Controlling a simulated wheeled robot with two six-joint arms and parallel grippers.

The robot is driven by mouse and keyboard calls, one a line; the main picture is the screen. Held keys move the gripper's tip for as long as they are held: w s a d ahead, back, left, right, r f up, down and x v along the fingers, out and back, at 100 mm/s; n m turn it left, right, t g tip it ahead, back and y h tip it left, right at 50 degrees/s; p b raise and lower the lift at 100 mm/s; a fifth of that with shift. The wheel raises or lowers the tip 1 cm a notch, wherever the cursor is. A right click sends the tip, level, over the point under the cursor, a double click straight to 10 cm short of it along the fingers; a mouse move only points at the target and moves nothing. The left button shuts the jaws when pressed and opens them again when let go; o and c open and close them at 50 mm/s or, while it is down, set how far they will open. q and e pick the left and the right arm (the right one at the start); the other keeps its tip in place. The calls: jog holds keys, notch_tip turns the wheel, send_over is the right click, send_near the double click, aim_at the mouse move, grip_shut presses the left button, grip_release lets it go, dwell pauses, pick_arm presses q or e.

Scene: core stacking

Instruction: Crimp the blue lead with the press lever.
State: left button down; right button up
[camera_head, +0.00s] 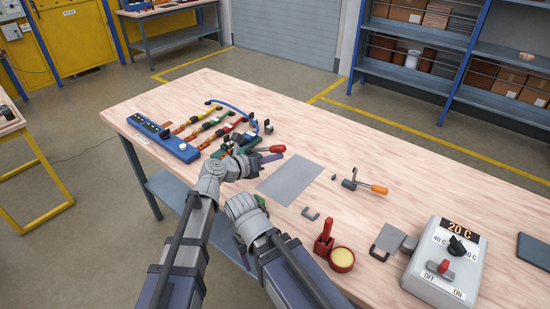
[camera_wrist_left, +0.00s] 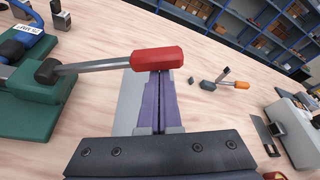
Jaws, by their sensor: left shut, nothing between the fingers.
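The green press (camera_wrist_left: 30,125) stands on the bench and its lever ends in a red handle (camera_wrist_left: 157,58). In the head view the handle (camera_head: 277,149) points right, and my left gripper partly hides the press. My left gripper (camera_wrist_left: 160,85) has its purple fingers shut with nothing between them. Its tips are right by the red handle; I cannot tell whether they touch it. In the head view this gripper (camera_head: 272,158) points right. The blue lead (camera_head: 232,106) arches down to the press; its end there is hidden.
A blue terminal block (camera_head: 180,149) with several coloured leads lies at left. A grey sheet (camera_head: 290,180) lies right of the left gripper. An orange-handled tool (camera_head: 379,189), a red pot (camera_head: 342,259) and a temperature box (camera_head: 440,275) stand further right.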

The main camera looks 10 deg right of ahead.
pick_arm(q)
jog(key=shift+w+a+r+p, duration=0.2)
jog(key=shift+r+p, duration=0.2)
jog(key=shift+r, duration=0.2)
jog(key=w+a+r+n+p, duration=0.1)
jog(key=w+a+r+p, duration=0.4)
jog(key=w+r+p, duration=0.1)
jog(key=shift+w+a+r+h+p, duration=0.3)
jog(key=shift+w+r+p, duration=0.1)
jog(key=shift+w+r, duration=0.3)
jog(key=shift+w+a, duration=0.1)
jog(key=shift+w, duration=0.05)
jog(key=shift+a, duration=0.1)
jog(key=p+v, duration=0.2)
jog(key=v, duration=0.5)
jog(key=shift+s+g, duration=0.3)
jog(key=shift+s, duration=0.15)
